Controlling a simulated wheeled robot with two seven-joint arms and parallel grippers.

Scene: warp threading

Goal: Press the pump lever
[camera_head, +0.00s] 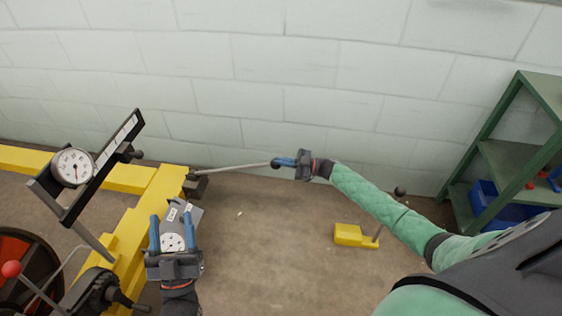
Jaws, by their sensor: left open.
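A long thin grey lever (235,168) runs from a dark pivot block on the yellow frame towards the right and ends at my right gripper (279,162). The blue fingers of that gripper are at the lever's dark end. They overlap in this view, so I cannot tell whether they are closed on it. My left gripper (172,232) is open, its two blue fingers apart and pointing away from me.
A yellow frame (130,225) with a round dial gauge (73,167) and a black bar stands at left. A yellow block (351,235) with a knobbed rod sits on the floor. A green shelf (485,160) with blue bins stands at right. A block wall (330,80) closes the back.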

